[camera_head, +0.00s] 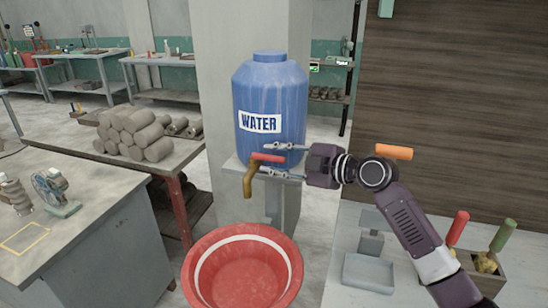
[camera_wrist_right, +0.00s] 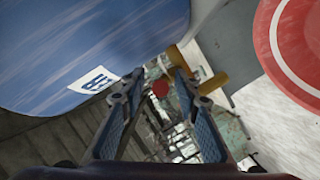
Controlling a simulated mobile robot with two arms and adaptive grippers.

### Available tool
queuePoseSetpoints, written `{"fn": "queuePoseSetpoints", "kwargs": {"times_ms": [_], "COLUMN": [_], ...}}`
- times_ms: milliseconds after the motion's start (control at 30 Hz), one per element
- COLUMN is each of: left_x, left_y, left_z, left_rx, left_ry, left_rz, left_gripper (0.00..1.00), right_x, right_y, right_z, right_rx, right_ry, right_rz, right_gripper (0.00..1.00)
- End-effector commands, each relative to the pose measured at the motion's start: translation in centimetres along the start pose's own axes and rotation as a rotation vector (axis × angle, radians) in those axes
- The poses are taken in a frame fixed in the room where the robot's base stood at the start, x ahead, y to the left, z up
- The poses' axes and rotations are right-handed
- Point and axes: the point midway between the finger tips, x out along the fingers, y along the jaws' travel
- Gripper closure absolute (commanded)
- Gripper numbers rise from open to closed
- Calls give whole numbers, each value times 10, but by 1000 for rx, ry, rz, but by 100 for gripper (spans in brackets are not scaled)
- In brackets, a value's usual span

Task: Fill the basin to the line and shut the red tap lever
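A blue tank (camera_head: 270,95) marked WATER stands on a ledge at the pillar. Its brass tap (camera_head: 250,180) has a red lever (camera_head: 267,157), which points right, toward my right gripper. My right gripper (camera_head: 264,158) is open, one finger above the lever and one below. In the right wrist view the lever's round red end (camera_wrist_right: 160,88) shows between the spread fingers (camera_wrist_right: 158,82). The red basin (camera_head: 203,283) with a white line inside sits below the tap. I see no stream, and cannot tell whether water is in it. My left gripper is out of view.
A grey worktop (camera_head: 100,225) with a small fan (camera_head: 55,193) is at left. Clay rolls (camera_head: 135,132) lie on a table behind it. At right a pale counter (camera_head: 325,285) holds a grey scale (camera_head: 368,270) and a wooden box of handled tools (camera_head: 487,265).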

Motion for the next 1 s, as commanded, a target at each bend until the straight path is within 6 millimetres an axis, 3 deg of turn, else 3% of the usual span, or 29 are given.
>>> {"fn": "queuePoseSetpoints", "kwargs": {"times_ms": [133, 400, 1000], "left_x": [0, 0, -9], "left_y": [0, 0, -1], "left_z": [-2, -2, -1], "left_rx": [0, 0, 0], "left_ry": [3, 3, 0], "left_rz": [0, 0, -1], "left_gripper": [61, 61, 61], "right_x": [0, 0, -2], "right_y": [0, 0, 0], "right_z": [0, 0, -2], "right_rx": [0, 1, 7], "right_ry": [0, 0, -23], "right_rz": [0, 0, 13], "right_gripper": [70, 100, 100]}}
